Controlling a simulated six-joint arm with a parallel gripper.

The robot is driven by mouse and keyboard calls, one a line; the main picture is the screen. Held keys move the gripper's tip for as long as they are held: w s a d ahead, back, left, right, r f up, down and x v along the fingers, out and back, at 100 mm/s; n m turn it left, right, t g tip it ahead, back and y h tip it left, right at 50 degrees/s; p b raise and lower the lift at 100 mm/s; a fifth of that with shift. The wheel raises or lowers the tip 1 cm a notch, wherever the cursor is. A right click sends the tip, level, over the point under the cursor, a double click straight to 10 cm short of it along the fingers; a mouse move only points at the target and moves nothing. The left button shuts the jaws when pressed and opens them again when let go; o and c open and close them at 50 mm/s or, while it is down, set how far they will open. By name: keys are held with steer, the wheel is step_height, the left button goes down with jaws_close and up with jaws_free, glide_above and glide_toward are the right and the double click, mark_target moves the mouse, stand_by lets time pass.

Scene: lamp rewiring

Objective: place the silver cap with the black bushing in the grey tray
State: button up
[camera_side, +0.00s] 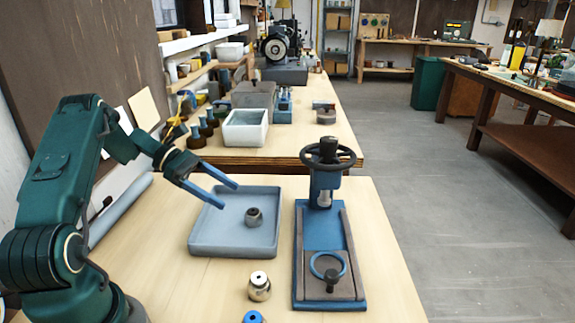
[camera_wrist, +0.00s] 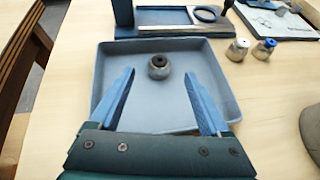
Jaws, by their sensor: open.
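The silver cap with the black bushing (camera_side: 254,217) sits upright on the floor of the grey tray (camera_side: 196,245). The wrist view also shows this cap (camera_wrist: 159,68) inside the tray (camera_wrist: 235,105), toward its far side. My gripper (camera_side: 230,197) is open and empty above the tray's left part. In the wrist view its blue fingers (camera_wrist: 160,74) are spread apart, and the cap shows between and slightly beyond their tips. The fingers do not touch the cap.
A silver cap with a pale bushing (camera_side: 259,287) and one with a blue bushing (camera_side: 253,317) stand on the table in front of the tray. A blue press with a black handwheel (camera_side: 330,153) stands right of the tray. A white bin (camera_side: 246,128) is on the bench behind.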

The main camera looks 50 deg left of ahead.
steer(key=shift+r, duration=0.35)
steer(key=s+d+r+m+g+y, duration=0.2)
steer(key=d+r+m+g, duration=0.15)
steer(key=d+m, duration=0.2)
steer(key=s+d+r+m+g+y, duration=0.2)
steer(key=d+r+m, duration=0.25)
steer(key=d, duration=0.25)
steer(key=s+d+r+m+t+y, duration=0.2)
steer(key=s+d+m+t+y, duration=0.2)
steer(key=s+m, duration=0.7)
steer(key=d+m+y, duration=0.2)
steer(key=m, duration=0.1)
steer(key=shift+d+m, duration=0.3)
steer(key=shift+m, duration=0.1)
